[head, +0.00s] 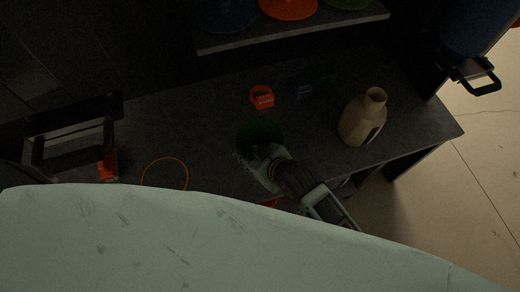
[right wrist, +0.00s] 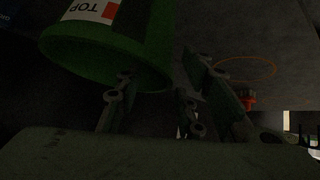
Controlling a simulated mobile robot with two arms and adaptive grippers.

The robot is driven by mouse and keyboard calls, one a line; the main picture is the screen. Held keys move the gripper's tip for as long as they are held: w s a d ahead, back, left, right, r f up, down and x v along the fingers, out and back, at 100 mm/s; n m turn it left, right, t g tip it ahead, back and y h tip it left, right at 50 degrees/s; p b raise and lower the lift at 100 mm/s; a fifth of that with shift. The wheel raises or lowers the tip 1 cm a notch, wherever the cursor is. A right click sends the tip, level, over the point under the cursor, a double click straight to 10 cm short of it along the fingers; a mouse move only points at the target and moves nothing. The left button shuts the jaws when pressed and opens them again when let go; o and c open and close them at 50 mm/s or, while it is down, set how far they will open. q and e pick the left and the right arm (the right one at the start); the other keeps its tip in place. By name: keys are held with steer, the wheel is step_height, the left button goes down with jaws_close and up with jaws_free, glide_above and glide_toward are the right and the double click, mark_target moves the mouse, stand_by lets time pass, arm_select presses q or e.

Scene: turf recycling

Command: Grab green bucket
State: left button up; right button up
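The green bucket (head: 262,131) stands on the dark countertop in the head view, dim and partly hidden behind my right gripper. In the right wrist view the bucket (right wrist: 115,50) is large at the upper left, with a white label reading TOP. My right gripper (head: 262,160) is at the bucket's near side. In the right wrist view its fingers (right wrist: 160,85) are spread apart, one overlapping the bucket's lower edge and the other to the right of the bucket. Whether they touch it I cannot tell. My left gripper does not show.
A small orange container (head: 262,98) and a dark blue one (head: 300,89) stand behind the bucket. A beige vase (head: 360,119) stands to the right. An orange ring (head: 165,160) lies left, near an orange object (head: 108,166). A shelf (head: 340,27) overhangs the back.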

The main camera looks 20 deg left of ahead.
steer(key=shift+x, duration=2.3)
steer(key=shift+s, duration=0.15)
steer(key=shift+c, duration=0.4)
jaws_close()
